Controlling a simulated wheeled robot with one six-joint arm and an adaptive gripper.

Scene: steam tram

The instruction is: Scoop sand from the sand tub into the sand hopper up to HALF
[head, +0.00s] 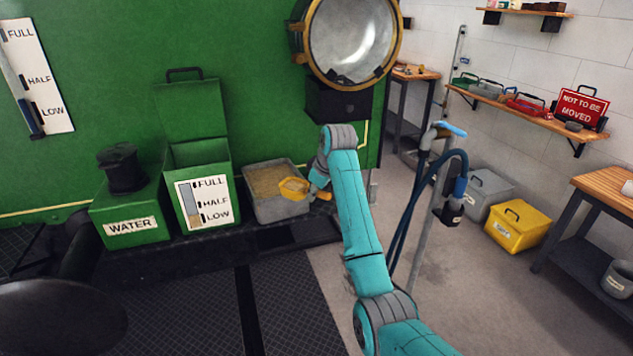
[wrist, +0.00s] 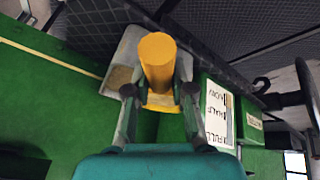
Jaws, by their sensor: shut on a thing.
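The sand tub (head: 262,209) is a grey open box of tan sand on the ledge; part of it also shows in the wrist view (wrist: 119,78). The sand hopper (head: 181,158) is a green box with its lid raised, just left of the tub. Its gauge (head: 203,202) reads FULL, HALF and LOW; the strip's exact level is too small to tell. My gripper (head: 318,192) is shut on the yellow scoop (head: 293,188), whose bowl is over the tub's right part. The scoop also shows between my fingers in the wrist view (wrist: 158,62). I cannot tell whether the bowl holds sand.
A green WATER box (head: 130,213) stands left of the hopper. A large round lamp (head: 350,40) hangs above and right of the tub. A hose stand (head: 423,200), a yellow bin (head: 518,226) and a workbench (head: 603,190) are at right. Some floor between is clear.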

